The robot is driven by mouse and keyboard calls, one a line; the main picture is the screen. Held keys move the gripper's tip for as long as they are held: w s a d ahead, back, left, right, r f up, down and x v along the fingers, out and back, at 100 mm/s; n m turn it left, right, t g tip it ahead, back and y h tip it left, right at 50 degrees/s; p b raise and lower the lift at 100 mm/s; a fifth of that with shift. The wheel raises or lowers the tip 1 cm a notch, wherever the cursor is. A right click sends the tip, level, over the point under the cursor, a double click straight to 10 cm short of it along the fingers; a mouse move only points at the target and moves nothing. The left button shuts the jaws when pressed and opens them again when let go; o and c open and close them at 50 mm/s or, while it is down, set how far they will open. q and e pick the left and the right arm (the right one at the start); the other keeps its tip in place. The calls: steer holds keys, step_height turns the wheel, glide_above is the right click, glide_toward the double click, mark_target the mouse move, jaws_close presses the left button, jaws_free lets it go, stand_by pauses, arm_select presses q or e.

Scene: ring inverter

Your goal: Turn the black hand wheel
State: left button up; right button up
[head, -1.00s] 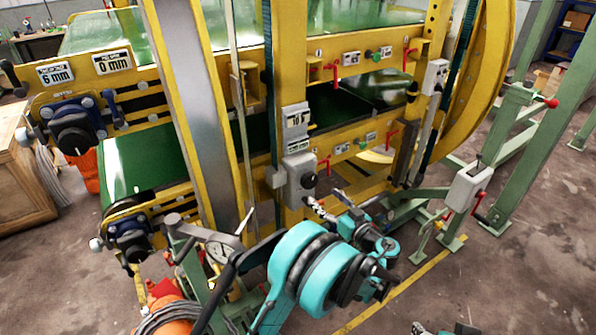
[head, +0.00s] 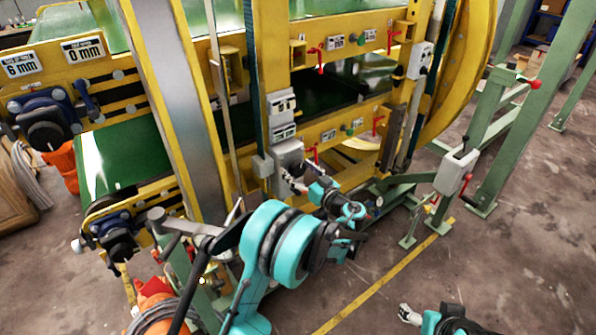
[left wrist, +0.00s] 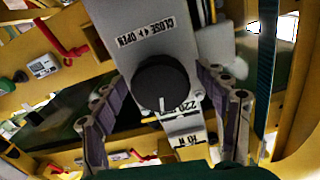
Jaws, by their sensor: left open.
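A black round hand wheel (left wrist: 162,85) with a white mark shows in the middle of the left wrist view. It sits on a grey box (left wrist: 140,35) lettered CLOSE and OPEN; this box (head: 288,155) is on a yellow post in the head view. My left gripper (head: 291,183) is right at the box in the head view. In the left wrist view its two open fingers stand on either side of the wheel, with gaps visible. Whether they reach its depth is unclear. My right gripper (head: 409,315) is small at the bottom edge; its jaws cannot be read.
Several red levers (head: 317,60) stick out from the yellow beams (head: 340,25) around the box. Black knobs on blue brackets (head: 45,120) are at the left. A grey control box (head: 455,170) on green legs stands at right. Bare floor (head: 510,270) lies at lower right.

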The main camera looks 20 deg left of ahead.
arm_select(q)
steer(key=c, duration=1.2)
steer(key=m, duration=0.4)
steer(key=shift+m+b, duration=0.3)
steer(key=shift+m, duration=0.1)
steer(key=m, duration=0.4)
steer(key=shift+m, duration=0.3)
steer(key=m, duration=0.4)
steer(key=shift+m+b, duration=0.3)
steer(key=m, duration=0.4)
steer(key=shift+r+m, duration=0.1)
steer(key=shift+m, duration=0.2)
